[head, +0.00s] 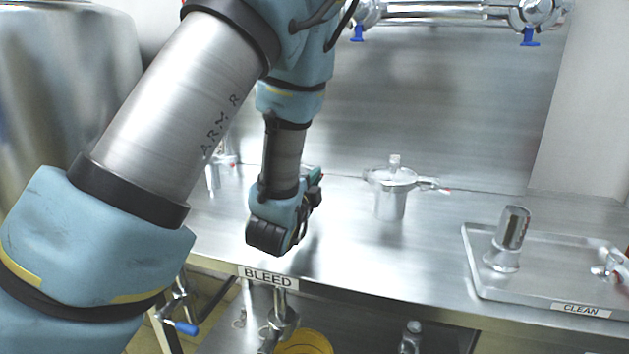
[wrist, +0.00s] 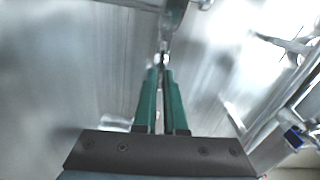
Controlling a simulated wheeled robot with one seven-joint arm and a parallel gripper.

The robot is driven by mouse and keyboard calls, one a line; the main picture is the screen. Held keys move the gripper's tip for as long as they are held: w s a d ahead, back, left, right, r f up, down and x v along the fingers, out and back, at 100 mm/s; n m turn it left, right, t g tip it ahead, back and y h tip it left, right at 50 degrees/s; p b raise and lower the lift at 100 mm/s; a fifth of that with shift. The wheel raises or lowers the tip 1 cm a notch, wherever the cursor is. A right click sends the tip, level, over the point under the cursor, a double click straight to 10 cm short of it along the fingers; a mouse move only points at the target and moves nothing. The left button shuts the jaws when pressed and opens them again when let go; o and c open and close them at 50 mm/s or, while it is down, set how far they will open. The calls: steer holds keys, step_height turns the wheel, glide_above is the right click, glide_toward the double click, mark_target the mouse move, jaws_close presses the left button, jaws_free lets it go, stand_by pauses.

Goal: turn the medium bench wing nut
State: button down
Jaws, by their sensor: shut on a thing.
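In the wrist view, the two green fingers of my gripper (wrist: 161,72) are close together. They are shut on a small shiny metal piece (wrist: 162,58) at their tips, which appears to be the wing nut; its wings are too small and blurred to make out. In the head view, my gripper (head: 315,175) is low over the steel bench (head: 350,245), left of a lidded metal pot (head: 390,200). My wrist hides the fingertips and what they hold there.
A steel tray (head: 480,275) with an upright metal cylinder (head: 513,228) stands at the right, near a CLEAN label (head: 581,310). A BLEED label (head: 268,278) is on the front edge. A steel backsplash (head: 450,100) rises behind; the front middle of the bench is clear.

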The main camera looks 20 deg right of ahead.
steer(key=shift+f+m, duration=0.1)
steer(key=shift+m, duration=0.5)
steer(key=c, duration=1)
jaws_free()
